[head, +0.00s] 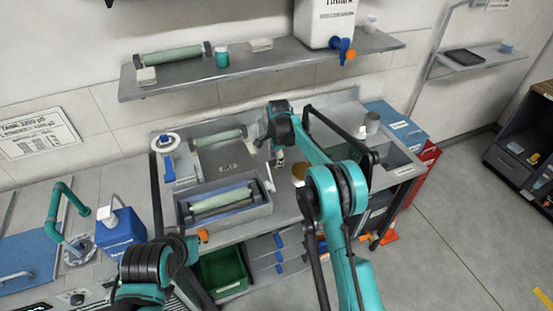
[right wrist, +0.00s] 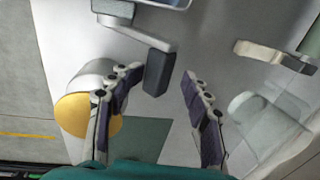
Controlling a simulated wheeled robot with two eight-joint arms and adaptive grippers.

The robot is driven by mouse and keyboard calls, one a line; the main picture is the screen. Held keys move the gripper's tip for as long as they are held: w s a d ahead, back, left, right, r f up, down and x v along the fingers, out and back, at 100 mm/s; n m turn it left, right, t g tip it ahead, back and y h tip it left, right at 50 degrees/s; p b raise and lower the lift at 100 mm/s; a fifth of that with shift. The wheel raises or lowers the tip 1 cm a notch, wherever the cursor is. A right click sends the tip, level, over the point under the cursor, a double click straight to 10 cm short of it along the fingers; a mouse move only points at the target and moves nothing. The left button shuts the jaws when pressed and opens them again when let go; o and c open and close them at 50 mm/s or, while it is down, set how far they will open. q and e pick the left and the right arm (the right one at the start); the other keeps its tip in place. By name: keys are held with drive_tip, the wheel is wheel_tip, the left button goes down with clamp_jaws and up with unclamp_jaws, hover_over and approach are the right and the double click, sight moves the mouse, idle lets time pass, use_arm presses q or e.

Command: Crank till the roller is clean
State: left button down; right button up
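A pale green roller (head: 218,137) lies across the back of the ink unit on the bench. Another pale green roller (head: 222,198) lies in a grey-blue tray (head: 240,213) in front of it. In the right wrist view a grey crank arm (right wrist: 135,32) ends in a dark handle (right wrist: 158,74). My right gripper (right wrist: 155,93) is open, its fingers on either side of the handle's end and apart from it. In the head view the right gripper (head: 279,158) is small beside the unit's right side. My left arm shows at the bottom; its gripper is not visible.
A shelf (head: 270,62) above holds another roller (head: 175,55), a teal jar (head: 222,56) and a white tank (head: 326,22). A green bin (head: 222,273) is below.

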drive_tip(key=shift+w+a+f, duration=0.2)
drive_tip(key=shift+w+f, duration=0.15)
drive_tip(key=shift+w, duration=0.05)
drive_tip(key=shift+s+r, duration=0.2)
use_arm(q)
drive_tip(key=shift+w+f, duration=0.1)
drive_tip(key=shift+w, duration=0.1)
use_arm(e)
drive_tip(key=shift+d, duration=0.1)
use_arm(q)
drive_tip(key=shift+w, duration=0.15)
use_arm(e)
wheel_tip(320, 180, up, 12)
drive_tip(key=s, duration=0.1)
drive_tip(key=shift+s+d, duration=0.2)
drive_tip(key=shift+d, duration=0.05)
idle(1.0)
